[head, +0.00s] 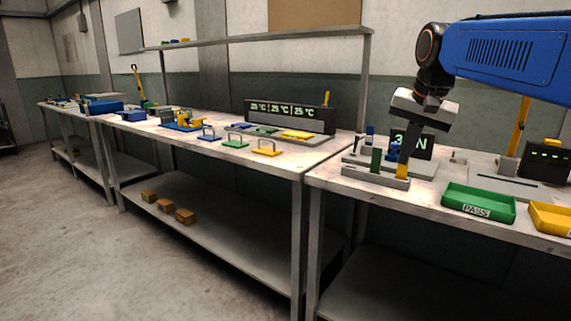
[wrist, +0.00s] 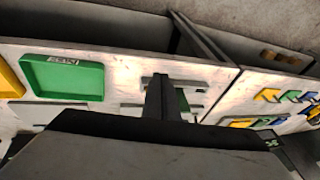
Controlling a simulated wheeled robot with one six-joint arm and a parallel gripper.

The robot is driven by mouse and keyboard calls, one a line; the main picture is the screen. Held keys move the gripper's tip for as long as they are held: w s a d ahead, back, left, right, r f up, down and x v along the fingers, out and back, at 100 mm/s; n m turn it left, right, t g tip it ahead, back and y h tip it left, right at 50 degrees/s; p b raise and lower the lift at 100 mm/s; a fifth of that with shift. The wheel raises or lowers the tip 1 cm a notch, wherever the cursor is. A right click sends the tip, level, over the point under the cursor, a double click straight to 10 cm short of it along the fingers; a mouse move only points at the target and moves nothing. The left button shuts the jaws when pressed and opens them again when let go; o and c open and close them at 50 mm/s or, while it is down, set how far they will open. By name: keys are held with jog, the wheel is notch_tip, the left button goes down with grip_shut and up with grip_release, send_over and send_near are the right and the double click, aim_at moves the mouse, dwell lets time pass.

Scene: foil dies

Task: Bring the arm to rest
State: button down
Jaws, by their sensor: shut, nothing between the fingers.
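My blue arm (head: 510,55) reaches in from the upper right in the head view. My gripper (head: 406,155) hangs from it, pointing down over the right bench, its dark fingers closed together with nothing visible between them. In the wrist view the shut fingers (wrist: 160,80) show as one dark block over the bench top. In the head view their tips overlap a grey fixture (head: 365,175) with a green and a yellow upright part; I cannot tell whether they touch it.
A green PASS tray (head: 478,205) and a yellow tray (head: 552,217) lie on the right bench. A small display (head: 418,146) stands behind the gripper. The left bench (head: 285,165) holds a temperature display (head: 290,115) and several coloured handled plates. A shelf (head: 260,41) runs above it.

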jog(key=s+f+n, duration=0.6)
jog(key=s+f, duration=2)
jog(key=s, duration=0.1)
jog(key=shift+f+t, duration=0.3)
jog(key=shift+f, duration=0.1)
